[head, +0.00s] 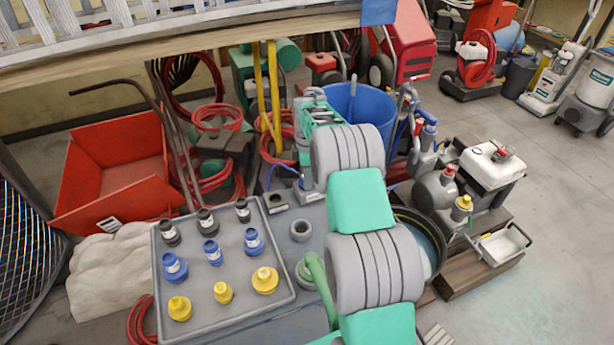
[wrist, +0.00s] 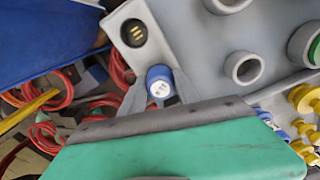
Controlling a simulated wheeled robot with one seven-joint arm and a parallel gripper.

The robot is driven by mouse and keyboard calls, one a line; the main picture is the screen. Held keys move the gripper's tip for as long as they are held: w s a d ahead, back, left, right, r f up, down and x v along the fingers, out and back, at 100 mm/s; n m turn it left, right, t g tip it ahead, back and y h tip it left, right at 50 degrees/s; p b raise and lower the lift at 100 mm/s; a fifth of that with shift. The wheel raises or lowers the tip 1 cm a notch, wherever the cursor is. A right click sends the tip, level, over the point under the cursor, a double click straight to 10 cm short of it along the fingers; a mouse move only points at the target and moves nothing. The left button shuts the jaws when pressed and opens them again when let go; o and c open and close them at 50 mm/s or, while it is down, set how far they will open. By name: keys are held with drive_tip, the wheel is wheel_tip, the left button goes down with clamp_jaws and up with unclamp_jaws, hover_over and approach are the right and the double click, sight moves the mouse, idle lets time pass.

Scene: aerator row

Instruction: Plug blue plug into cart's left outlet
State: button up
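In the wrist view a blue plug (wrist: 160,82) with a pale end sits between the two grey fingers of my gripper (wrist: 160,92), which touch its sides. Just above it in that view is a dark round outlet (wrist: 133,33) with yellow contacts in a grey block. The plug appears apart from this outlet. In the head view my gripper (head: 303,186) is at the cart's far end, mostly hidden by my arm; a thin blue cord runs to it. A grey block with a dark face (head: 277,202) lies just left of it; I cannot tell whether it is the same outlet.
A grey tray (head: 215,328) of black, blue and yellow plugs stands at the left. Grey ring sockets (head: 300,230) rise from the cart top, one with a green hose (head: 320,285). A blue bin (head: 360,103) and red hoses (head: 215,115) lie beyond.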

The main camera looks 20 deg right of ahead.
drive_tip(key=o, duration=0.5)
drive_tip(key=shift+o, duration=0.2)
drive_tip(key=shift+r, duration=0.15)
wheel_tip(320, 180, up, 7)
drive_tip(key=shift+b, duration=0.45)
drive_tip(key=shift+a+r, duration=0.1)
drive_tip(key=shift+r, duration=0.4)
drive_tip(key=s+a+r+m+t, duration=0.2)
drive_tip(key=s+a+r+m, duration=0.4)
drive_tip(key=s+a+r, duration=0.4)
drive_tip(key=s+a+f+m, duration=0.1)
drive_tip(key=s+m, duration=0.1)
drive_tip(key=s, duration=0.4)
drive_tip(key=s+a+f+m+t, duration=0.1)
drive_tip(key=s+m, duration=0.2)
drive_tip(key=s, duration=0.4)
drive_tip(key=s+a+f+m, duration=0.1)
drive_tip(key=s+f+m, duration=0.1)
drive_tip(key=s, duration=0.5)
drive_tip(key=shift+a+m, duration=0.25)
drive_tip(key=shift+m, duration=0.45)
